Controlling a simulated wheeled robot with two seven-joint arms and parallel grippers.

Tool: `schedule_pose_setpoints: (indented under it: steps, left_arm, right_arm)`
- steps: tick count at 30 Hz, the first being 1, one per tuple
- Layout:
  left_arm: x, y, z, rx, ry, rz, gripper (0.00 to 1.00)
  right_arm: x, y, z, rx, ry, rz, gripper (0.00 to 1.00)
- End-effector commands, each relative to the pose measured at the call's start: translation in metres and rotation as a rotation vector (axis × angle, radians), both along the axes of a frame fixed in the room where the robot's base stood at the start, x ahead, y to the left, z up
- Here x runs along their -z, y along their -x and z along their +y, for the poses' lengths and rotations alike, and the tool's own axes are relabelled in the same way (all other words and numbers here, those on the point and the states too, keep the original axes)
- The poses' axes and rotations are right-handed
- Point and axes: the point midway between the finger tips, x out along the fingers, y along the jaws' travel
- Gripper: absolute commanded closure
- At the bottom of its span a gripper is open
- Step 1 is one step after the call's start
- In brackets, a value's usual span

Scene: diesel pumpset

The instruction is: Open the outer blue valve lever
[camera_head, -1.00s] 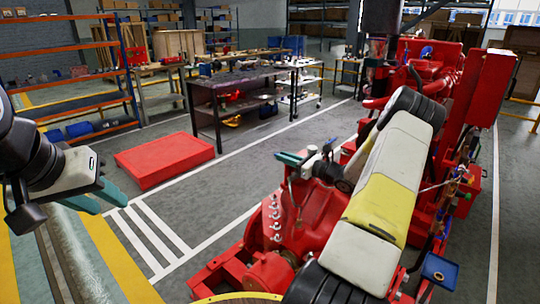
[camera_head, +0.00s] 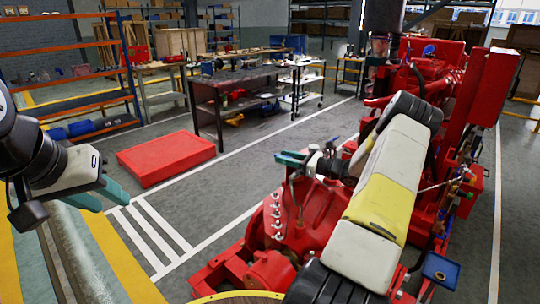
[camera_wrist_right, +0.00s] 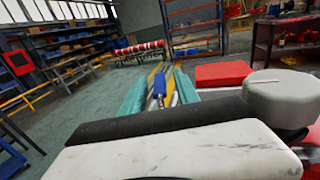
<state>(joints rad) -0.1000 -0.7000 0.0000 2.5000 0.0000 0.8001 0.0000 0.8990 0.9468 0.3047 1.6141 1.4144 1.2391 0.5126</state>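The blue valve lever (camera_wrist_right: 159,86) shows in the right wrist view, between the two teal fingers of my right gripper (camera_wrist_right: 158,80). The fingers are apart, with gaps on both sides of the lever; I cannot tell whether either touches it. In the head view, a teal finger of my right gripper (camera_head: 291,158) is beside the small valve fittings on the red pumpset (camera_head: 318,212). A small blue part (camera_head: 335,140) shows there; the rest is hidden by the gripper and wrist. My left gripper (camera_head: 101,197) is open and empty at the left, away from the pumpset.
My right forearm covers much of the pumpset. A red platform (camera_head: 165,157) lies on the floor behind, with a dark workbench (camera_head: 245,80) beyond it. Orange shelving (camera_head: 75,75) stands at the left. The floor between the platform and pumpset is clear.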

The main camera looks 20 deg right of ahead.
Motion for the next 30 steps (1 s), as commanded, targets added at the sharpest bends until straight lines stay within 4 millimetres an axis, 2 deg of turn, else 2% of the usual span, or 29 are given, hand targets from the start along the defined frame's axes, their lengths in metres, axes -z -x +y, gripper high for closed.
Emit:
schedule_pose_setpoints:
  steps: [5,15,26,27,30]
  left_arm:
    - [0.000,0.000,0.000,0.000,0.000,0.000,0.64]
    - [0.000,0.000,0.000,0.000,0.000,0.000,0.64]
    - [0.000,0.000,0.000,0.000,0.000,0.000,0.64]
    - [0.000,0.000,0.000,0.000,0.000,0.000,0.64]
    - [0.000,0.000,0.000,0.000,0.000,0.000,0.64]
  right_arm:
    - [0.001,0.010,-0.012,0.004,0.001,0.001,0.63]
    - [0.000,0.048,-0.050,0.002,0.000,0.000,0.63]
    - [0.000,0.055,-0.056,0.000,0.001,0.001,0.63]
    - [0.000,0.055,-0.056,0.000,0.001,0.001,0.65]
    - [0.000,0.055,-0.056,0.000,0.000,0.000,0.84]
